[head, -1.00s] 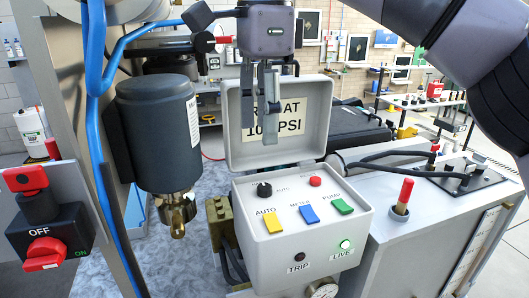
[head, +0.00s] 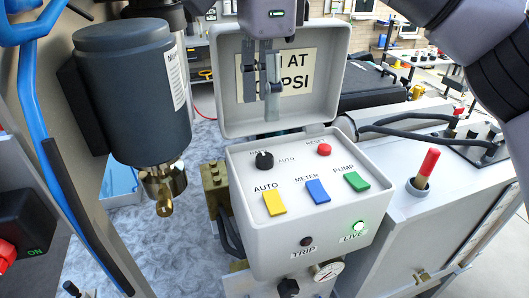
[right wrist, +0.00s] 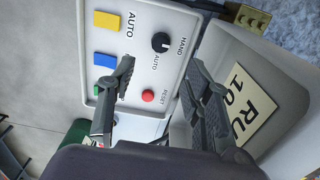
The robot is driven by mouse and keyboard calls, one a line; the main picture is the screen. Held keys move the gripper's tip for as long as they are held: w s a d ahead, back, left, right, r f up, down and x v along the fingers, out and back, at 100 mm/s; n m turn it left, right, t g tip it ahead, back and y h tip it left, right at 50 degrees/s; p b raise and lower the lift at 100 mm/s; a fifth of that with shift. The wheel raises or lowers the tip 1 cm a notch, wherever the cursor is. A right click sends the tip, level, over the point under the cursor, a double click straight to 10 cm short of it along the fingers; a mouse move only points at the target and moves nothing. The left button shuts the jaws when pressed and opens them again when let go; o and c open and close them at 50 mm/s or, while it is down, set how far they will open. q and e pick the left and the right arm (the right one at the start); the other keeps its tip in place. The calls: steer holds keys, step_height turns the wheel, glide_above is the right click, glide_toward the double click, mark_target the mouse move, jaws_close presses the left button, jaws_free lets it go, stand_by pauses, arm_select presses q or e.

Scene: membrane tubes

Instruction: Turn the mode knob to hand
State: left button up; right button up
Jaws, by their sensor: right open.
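The mode knob (head: 264,160) is a small black dial on the sloped top of a light grey control box (head: 300,245), left of the red reset button (head: 324,150). HAND is printed by it at upper left and AUTO at right; I cannot clearly tell which its pointer faces. My right gripper (head: 261,92) is open and empty, above and behind the knob in the head view, in front of the raised lid. In the right wrist view the knob (right wrist: 160,42) shows between and beyond the open fingers (right wrist: 162,66), apart from them. My left gripper is out of view.
The open lid (head: 330,90) stands behind the panel. Yellow (head: 274,204), blue (head: 318,191) and green (head: 357,181) buttons sit in front of the knob. A dark cylinder (head: 130,95) hangs at left. A red-tipped lever (head: 425,170) stands at right.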

mark_target(265, 156)
step_height(265, 156, down, 9)
steer(key=shift+f+p, duration=0.1)
steer(key=shift+p, duration=0.8)
steer(key=shift+w+f, duration=0.15)
steer(key=shift+f, duration=0.35)
steer(key=shift+c, duration=1.3)
jaws_close()
